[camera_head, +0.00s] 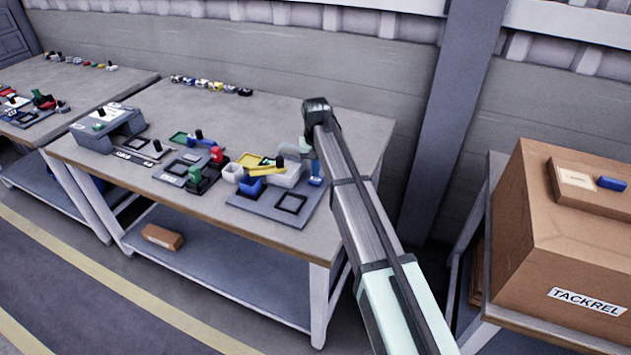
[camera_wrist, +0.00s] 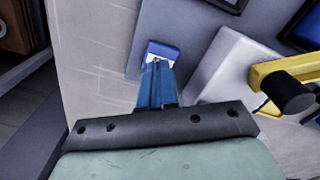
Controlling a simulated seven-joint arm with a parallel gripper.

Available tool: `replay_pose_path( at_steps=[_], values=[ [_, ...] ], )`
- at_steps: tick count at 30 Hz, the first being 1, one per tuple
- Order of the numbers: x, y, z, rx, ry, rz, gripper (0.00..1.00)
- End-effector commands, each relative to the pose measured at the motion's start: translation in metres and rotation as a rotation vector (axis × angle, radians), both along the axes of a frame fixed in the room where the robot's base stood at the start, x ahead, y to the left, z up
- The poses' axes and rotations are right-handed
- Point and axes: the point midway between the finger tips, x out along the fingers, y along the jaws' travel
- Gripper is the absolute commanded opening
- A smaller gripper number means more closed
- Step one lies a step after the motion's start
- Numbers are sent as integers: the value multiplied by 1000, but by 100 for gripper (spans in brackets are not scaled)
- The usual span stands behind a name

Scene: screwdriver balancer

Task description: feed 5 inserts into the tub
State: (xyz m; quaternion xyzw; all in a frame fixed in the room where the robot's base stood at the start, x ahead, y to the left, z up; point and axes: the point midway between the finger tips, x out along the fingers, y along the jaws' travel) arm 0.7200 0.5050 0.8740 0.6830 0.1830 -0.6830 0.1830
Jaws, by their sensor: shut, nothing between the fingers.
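My gripper (camera_head: 313,166) hangs over the right end of the workbench, above the grey board (camera_head: 306,212). In the wrist view its narrow blue fingers (camera_wrist: 157,72) are shut and empty. Their tips appear at a small blue-and-white block (camera_wrist: 163,49) on the board; contact cannot be told. This block also shows below the gripper in the head view (camera_head: 316,182). A smaller white container (camera_head: 232,173) stands farther left. I cannot identify the inserts for certain.
A yellow part (camera_wrist: 268,72) with a black knob (camera_wrist: 291,95) stands beside the white container in the wrist view. Green and red fixtures (camera_head: 205,172) and a grey machine (camera_head: 108,128) are farther left. Several small parts (camera_head: 210,86) line the back edge. A cardboard box (camera_head: 550,250) stands right.

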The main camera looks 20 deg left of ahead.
Motion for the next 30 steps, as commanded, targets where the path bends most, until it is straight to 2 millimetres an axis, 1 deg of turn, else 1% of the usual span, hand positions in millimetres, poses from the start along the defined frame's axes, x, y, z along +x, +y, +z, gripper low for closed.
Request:
replay_pose_path(
  at_steps=[30],
  values=[
    [0, 0, -12, 0, 0, 0, 0]
  ],
)
